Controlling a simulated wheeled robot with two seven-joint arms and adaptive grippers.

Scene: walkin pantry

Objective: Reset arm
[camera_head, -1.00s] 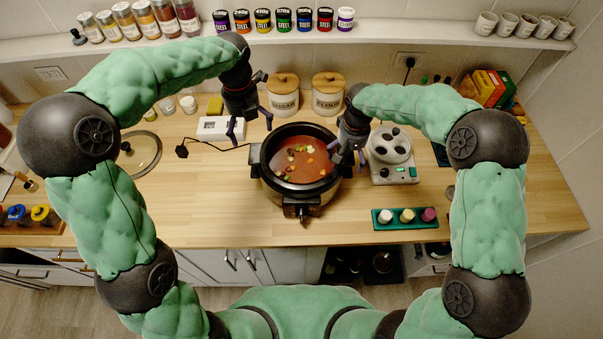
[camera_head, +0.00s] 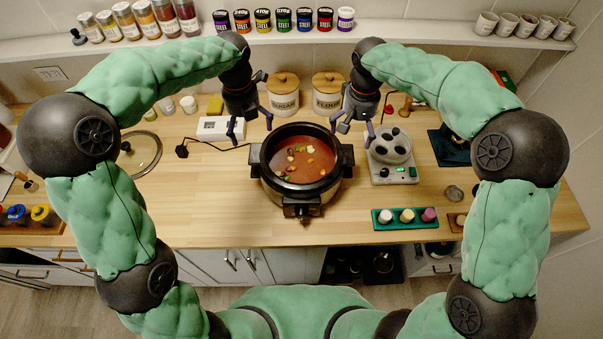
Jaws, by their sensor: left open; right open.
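My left gripper (camera_head: 252,126) is open and empty in the head view, above the counter just behind and left of the slow cooker. My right gripper (camera_head: 352,130) is open and empty, above the counter at the cooker's back right. The slow cooker (camera_head: 302,197) stands in the middle of the counter without a lid, holding red soup (camera_head: 302,160) with vegetable pieces. Both arms are bent, with elbows out to the sides.
Sugar (camera_head: 284,97) and flour (camera_head: 328,97) canisters stand behind the grippers. A grey device with a round top (camera_head: 392,172) is right of the cooker. A glass lid (camera_head: 142,172) lies left. A shelf (camera_head: 400,31) runs above.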

